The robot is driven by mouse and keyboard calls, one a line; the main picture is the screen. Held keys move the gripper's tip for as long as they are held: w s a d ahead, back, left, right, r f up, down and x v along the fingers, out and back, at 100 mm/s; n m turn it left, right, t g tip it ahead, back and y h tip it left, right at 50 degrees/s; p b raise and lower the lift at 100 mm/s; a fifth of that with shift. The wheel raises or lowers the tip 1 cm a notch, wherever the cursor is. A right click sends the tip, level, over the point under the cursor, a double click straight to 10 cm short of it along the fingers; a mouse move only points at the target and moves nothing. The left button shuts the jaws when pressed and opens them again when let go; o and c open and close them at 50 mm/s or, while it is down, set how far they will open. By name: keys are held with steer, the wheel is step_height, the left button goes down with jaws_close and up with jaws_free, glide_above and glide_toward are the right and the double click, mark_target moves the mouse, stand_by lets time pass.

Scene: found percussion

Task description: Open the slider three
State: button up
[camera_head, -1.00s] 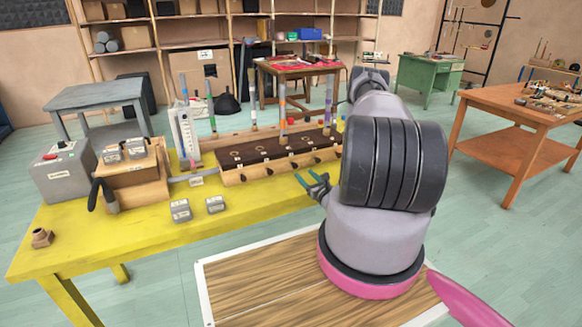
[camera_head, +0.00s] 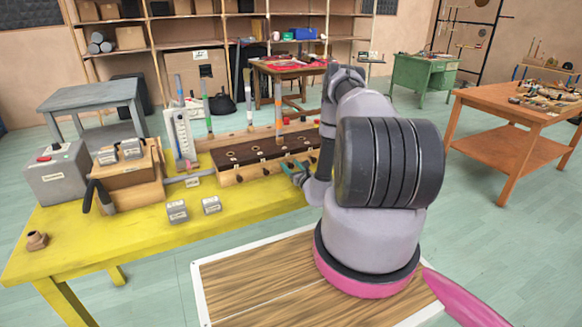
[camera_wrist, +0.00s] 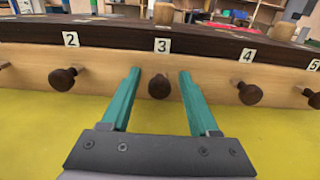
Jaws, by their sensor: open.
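The slider three is a dark round knob (camera_wrist: 159,87) on the light wooden front of a long box, under a label "3" (camera_wrist: 162,45) in the wrist view. My gripper (camera_wrist: 158,75) is open, its two green fingers on either side of that knob, with a gap on each side. In the head view my gripper (camera_head: 292,168) is at the front of the box (camera_head: 232,177), partly hidden by my arm. The box has a dark top with several holes.
Neighbouring knobs two (camera_wrist: 64,78) and four (camera_wrist: 250,93) stand to either side, clear of the fingers. The box rests on a yellow table (camera_head: 120,232). Small grey blocks (camera_head: 177,211) lie on the table to the left. Upright tubes (camera_head: 278,100) stand over the box.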

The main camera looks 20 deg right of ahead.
jaws_close()
stand_by(1.4)
